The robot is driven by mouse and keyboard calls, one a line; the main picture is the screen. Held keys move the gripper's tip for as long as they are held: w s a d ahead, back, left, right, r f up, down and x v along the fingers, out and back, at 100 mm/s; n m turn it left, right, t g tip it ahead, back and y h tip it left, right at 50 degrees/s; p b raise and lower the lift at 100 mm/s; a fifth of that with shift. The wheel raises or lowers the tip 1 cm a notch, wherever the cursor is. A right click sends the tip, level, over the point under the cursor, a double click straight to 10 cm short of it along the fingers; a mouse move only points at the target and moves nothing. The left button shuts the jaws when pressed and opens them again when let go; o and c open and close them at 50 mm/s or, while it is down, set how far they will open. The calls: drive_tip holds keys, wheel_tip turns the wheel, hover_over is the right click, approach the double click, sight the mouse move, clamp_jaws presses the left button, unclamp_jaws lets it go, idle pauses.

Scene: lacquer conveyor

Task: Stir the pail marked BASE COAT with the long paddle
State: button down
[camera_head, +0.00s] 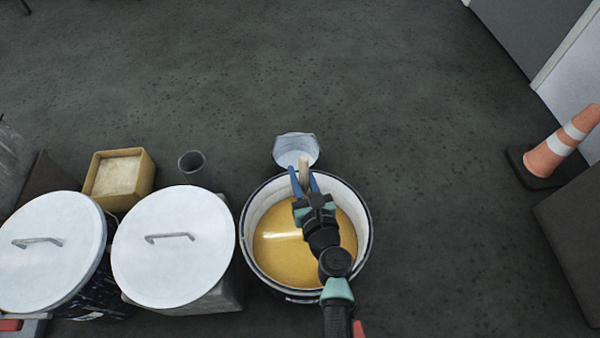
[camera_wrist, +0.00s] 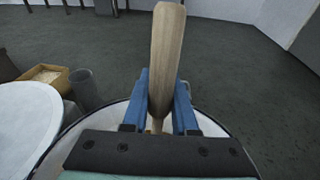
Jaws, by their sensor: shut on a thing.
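An open white-walled pail (camera_head: 361,210) holds amber liquid (camera_head: 276,262) at the lower middle of the head view. Its marking is not visible. My gripper (camera_head: 303,180) is above the pail, near its far rim, with its blue fingers shut on a wooden paddle. The paddle (camera_head: 304,166) shows as a short pale end in the head view. In the wrist view the paddle (camera_wrist: 167,45) rises upright between the fingers, broad at the top and thinner below. Its lower end is hidden, so I cannot tell whether it touches the liquid.
Two pails with white lids (camera_head: 172,247) (camera_head: 45,252) stand left of the open pail. A tan box (camera_head: 146,175), a grey cup (camera_head: 191,162) and a small pale container (camera_head: 296,146) are behind. An orange cone (camera_head: 550,155) stands right; floor between is clear.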

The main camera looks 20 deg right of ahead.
drive_tip(key=w+r+p, duration=0.3)
drive_tip(key=r+p, duration=1)
drive_tip(key=r, duration=0.1)
drive_tip(key=w+d+r+p, duration=0.1)
drive_tip(key=w+r+p, duration=0.2)
drive_tip(key=r+p, duration=1.1)
drive_tip(key=shift+d+r, duration=0.3)
drive_tip(key=shift+r, duration=0.3)
idle(0.4)
idle(0.6)
wheel_tip(320, 180, up, 5)
drive_tip(key=p, duration=0.5)
